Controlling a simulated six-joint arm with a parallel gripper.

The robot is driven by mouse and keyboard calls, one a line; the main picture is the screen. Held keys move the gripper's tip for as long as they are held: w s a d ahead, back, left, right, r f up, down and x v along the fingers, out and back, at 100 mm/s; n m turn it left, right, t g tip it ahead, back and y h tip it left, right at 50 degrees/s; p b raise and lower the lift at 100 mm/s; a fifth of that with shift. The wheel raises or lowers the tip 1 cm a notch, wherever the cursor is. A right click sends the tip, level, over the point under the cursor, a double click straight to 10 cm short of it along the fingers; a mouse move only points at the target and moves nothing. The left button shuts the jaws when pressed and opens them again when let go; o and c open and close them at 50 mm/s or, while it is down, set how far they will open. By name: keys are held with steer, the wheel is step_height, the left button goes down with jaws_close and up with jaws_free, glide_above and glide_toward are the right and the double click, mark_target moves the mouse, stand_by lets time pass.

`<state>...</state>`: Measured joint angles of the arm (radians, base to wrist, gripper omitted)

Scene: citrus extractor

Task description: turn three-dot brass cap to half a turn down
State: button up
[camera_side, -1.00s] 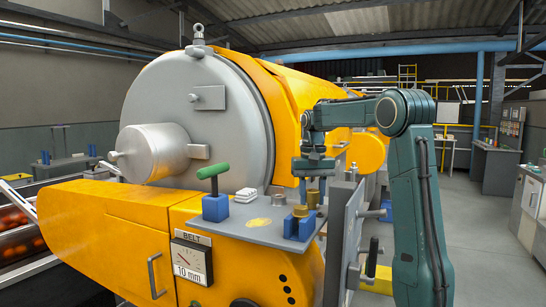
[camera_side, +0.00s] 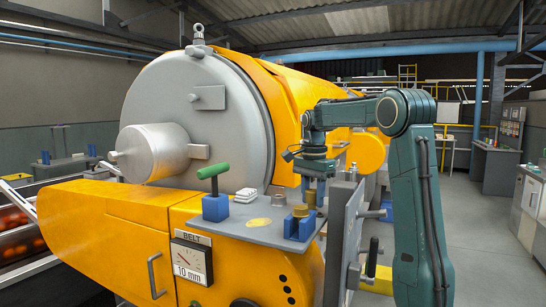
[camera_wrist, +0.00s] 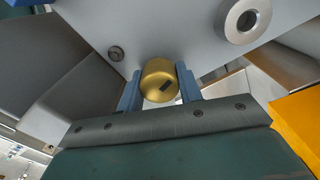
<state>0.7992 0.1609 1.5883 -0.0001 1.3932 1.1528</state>
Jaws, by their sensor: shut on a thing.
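My gripper (camera_side: 316,186) points down over the right rear of the grey shelf (camera_side: 255,232). Its two blue fingers (camera_wrist: 160,88) are shut on a brass cap (camera_wrist: 158,72), one on each side. The cap shows a dark rectangular mark on its face in the wrist view; I cannot make out three dots on it. In the side view, the fingers partly hide the brass piece under them (camera_side: 312,200). Another brass piece (camera_side: 300,211) sits in a blue block (camera_side: 299,228) just in front.
A green-handled lever on a blue base (camera_side: 215,207), a white stack (camera_side: 246,195) and a low brass piece (camera_side: 279,199) stand on the shelf. A grey upright plate (camera_side: 342,235) rises close to the right. A BELT gauge (camera_side: 191,261) is on the yellow front.

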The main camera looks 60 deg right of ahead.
steer(key=shift+r+m, duration=0.1)
steer(key=shift+m, duration=1.5)
steer(key=o, duration=1)
steer(key=shift+r, duration=6.85)
steer(key=shift+a, duration=0.1)
